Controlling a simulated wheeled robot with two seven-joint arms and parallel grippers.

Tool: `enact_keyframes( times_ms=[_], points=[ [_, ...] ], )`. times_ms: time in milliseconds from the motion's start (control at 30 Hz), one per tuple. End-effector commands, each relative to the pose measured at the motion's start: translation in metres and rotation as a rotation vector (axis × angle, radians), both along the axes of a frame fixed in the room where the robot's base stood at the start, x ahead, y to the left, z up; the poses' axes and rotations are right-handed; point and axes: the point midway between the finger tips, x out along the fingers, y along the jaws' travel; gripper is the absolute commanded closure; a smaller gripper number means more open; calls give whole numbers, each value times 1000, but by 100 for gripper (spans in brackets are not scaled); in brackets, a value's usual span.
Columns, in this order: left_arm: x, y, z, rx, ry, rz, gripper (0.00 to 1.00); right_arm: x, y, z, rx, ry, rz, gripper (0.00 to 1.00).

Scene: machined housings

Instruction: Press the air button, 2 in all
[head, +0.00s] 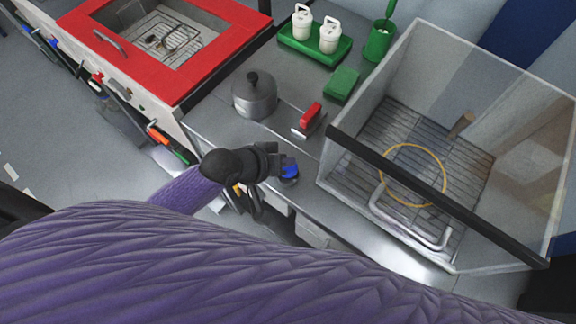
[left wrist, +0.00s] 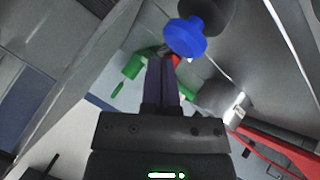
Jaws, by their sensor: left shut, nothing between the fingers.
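A round blue button (head: 289,170) sits at the front edge of the grey bench, to the left of the clear-walled cabinet. In the left wrist view the blue button (left wrist: 185,38) is a wide cap with a dark body behind it. My left gripper (head: 276,165) is shut and empty beside the button in the head view, partly covering it. In the left wrist view its fingers (left wrist: 162,64) are together, with their tips just below and left of the blue cap. I cannot tell whether they touch it. My right gripper is not in view.
A cabinet (head: 335,172) with transparent walls, a wire rack and a yellow ring stands to the right. A metal kettle (head: 255,98), a red-handled block (head: 310,118) and a green block (head: 341,84) stand behind my gripper. A red-topped basin (head: 180,82) is at the upper left.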

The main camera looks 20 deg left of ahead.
Motion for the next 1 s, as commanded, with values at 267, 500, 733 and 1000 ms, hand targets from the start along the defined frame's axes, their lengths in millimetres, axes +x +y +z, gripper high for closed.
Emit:
enact_keyframes(
  times_ms=[267, 500, 733, 1000],
  points=[
    [0, 0, 1, 0, 0, 0, 100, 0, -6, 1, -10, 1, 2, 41],
    [0, 0, 1, 0, 0, 0, 100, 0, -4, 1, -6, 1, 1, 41],
    [0, 0, 1, 0, 0, 0, 100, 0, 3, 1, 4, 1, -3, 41],
    [0, 0, 1, 0, 0, 0, 100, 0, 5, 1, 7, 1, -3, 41]
  ],
)
